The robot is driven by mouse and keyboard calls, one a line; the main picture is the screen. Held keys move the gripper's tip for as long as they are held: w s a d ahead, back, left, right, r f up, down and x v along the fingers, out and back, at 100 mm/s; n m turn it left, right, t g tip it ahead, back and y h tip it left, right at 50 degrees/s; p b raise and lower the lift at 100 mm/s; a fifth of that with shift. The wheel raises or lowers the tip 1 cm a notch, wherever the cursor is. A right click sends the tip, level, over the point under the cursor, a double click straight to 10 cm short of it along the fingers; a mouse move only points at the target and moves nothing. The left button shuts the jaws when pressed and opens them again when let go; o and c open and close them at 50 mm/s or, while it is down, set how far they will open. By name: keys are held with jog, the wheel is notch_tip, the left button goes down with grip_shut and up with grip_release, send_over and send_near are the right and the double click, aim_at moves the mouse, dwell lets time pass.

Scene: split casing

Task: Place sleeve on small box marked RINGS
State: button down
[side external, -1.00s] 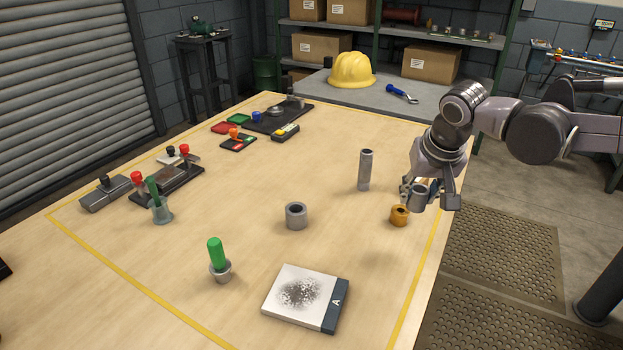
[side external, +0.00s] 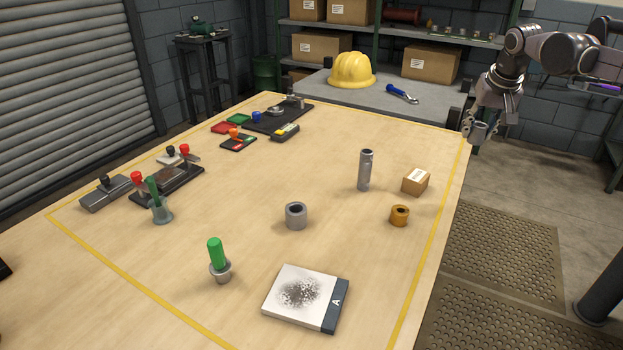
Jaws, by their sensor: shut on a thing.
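My gripper (side external: 483,122) is beyond the table's far right edge, raised, shut on a small grey cylindrical sleeve (side external: 479,131). The fingers partly hide the sleeve. A small brown cardboard box (side external: 416,182) with a white label on top sits near the table's right edge, to the lower left of my gripper and apart from it. The label's writing is too small to read. Nothing lies on top of the box.
An orange-brown ring (side external: 399,215) lies just in front of the box. A tall grey cylinder (side external: 365,170) stands left of it, and a thick grey ring (side external: 296,215) lies further left. A white-and-dark square plate (side external: 305,298) lies at the front.

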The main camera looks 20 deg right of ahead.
jog(key=w+a+f, duration=0.2)
jog(key=a, duration=0.1)
jog(key=w+a+f, duration=0.1)
jog(key=a+f, duration=0.1)
jog(key=a, duration=0.1)
jog(key=w+a+f, duration=0.2)
jog(key=a, duration=0.2)
jog(key=shift+w+f, duration=0.3)
jog(key=shift+f, duration=2.15)
jog(key=shift+f, duration=0.1)
jog(key=c, duration=0.9)
grip_release()
